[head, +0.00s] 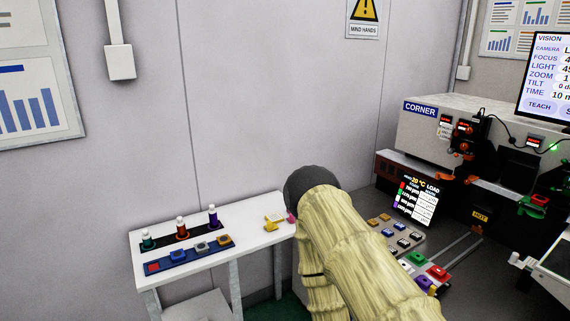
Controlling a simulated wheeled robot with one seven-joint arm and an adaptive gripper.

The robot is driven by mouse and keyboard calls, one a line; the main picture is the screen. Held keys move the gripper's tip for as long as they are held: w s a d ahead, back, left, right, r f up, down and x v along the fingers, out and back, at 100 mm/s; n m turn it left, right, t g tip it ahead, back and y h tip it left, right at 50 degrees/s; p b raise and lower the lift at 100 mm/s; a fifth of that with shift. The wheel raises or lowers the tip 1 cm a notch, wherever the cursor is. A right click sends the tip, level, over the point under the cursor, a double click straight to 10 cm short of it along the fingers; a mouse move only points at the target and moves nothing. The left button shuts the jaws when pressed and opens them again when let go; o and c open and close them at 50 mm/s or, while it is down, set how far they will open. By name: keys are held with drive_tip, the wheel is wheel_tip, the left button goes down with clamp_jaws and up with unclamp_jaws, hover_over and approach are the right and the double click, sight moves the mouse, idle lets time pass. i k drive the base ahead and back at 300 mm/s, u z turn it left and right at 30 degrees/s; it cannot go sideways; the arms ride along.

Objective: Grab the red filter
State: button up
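Several red things show, and I cannot tell for sure which is the red filter. A flat red square (153,267) lies at the left end of the blue tray (172,263) on the white table. A red-based bottle-like piece (181,229) stands upright in the black rack (166,243) behind that tray. A red block (437,272) sits on the machine side at the right. My arm, in a pale yellow sleeve, rises in the middle, right of the table. My gripper is not visible.
The white table (252,240) also holds a yellow piece (273,223) with a pink piece beside it. The tray holds blue, grey and orange blocks. At right stand the machine labelled CORNER (420,130), a lit display (415,198) and a button panel (392,240).

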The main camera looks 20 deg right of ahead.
sight(539, 201)
drive_tip(key=z, duration=0.9)
drive_tip(key=i, duration=0.85)
drive_tip(key=z, duration=0.75)
